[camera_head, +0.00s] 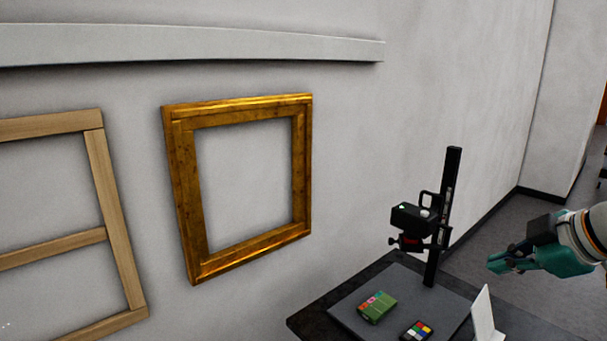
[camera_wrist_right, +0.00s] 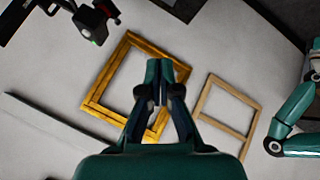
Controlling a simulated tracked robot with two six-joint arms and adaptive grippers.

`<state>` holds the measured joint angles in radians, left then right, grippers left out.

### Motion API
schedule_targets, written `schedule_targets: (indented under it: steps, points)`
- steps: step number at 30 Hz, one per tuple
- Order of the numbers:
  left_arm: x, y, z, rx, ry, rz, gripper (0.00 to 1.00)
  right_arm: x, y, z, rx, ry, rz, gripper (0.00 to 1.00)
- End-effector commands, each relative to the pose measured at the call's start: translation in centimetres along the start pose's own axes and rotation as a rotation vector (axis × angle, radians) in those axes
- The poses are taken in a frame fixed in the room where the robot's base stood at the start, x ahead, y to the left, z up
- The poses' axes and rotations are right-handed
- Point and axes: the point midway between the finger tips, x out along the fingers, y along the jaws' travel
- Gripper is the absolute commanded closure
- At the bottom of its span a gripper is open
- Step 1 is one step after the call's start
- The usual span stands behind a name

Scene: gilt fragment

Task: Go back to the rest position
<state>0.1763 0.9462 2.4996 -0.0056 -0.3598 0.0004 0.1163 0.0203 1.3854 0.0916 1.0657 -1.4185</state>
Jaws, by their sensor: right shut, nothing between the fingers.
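My right gripper (camera_head: 497,262) comes in from the right edge in the head view, beside the copy stand and above the floor. It is shut and empty. In the right wrist view its fingertips (camera_wrist_right: 160,85) are together in the middle of the picture. Behind them, apart, a gilt frame (camera_wrist_right: 98,102) hangs on the wall; it also shows in the head view (camera_head: 184,190). My left gripper is not visible in either view; a teal arm shows at the right edge of the right wrist view.
A wooden stretcher frame (camera_head: 115,215) is on the wall at left, under a pale ledge (camera_head: 190,45). A black copy stand (camera_head: 440,215) stands on a dark table (camera_head: 305,322) with a green box (camera_head: 377,307), a colour chart (camera_head: 417,331) and a white card (camera_head: 483,315). Floor beyond is clear.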

Motion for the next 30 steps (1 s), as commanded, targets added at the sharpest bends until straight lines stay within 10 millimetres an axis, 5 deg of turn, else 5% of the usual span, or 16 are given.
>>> schedule_targets:
  steps: [10, 17, 24, 30]
  points:
    - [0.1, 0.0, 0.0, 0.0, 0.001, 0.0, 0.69, 9.5, -4.7, 2.0, 0.023, -0.053, -0.226, 1.0]
    - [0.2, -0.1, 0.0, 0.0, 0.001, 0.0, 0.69, 18.6, -12.0, 5.2, 0.072, -0.117, -0.437, 1.0]
    - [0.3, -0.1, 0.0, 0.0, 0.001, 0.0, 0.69, 28.8, -26.5, 10.3, 0.28, -0.262, -0.66, 1.0]
    - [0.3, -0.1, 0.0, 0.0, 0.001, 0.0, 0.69, 32.2, -41.0, 14.2, 0.547, -0.439, -0.755, 1.0]
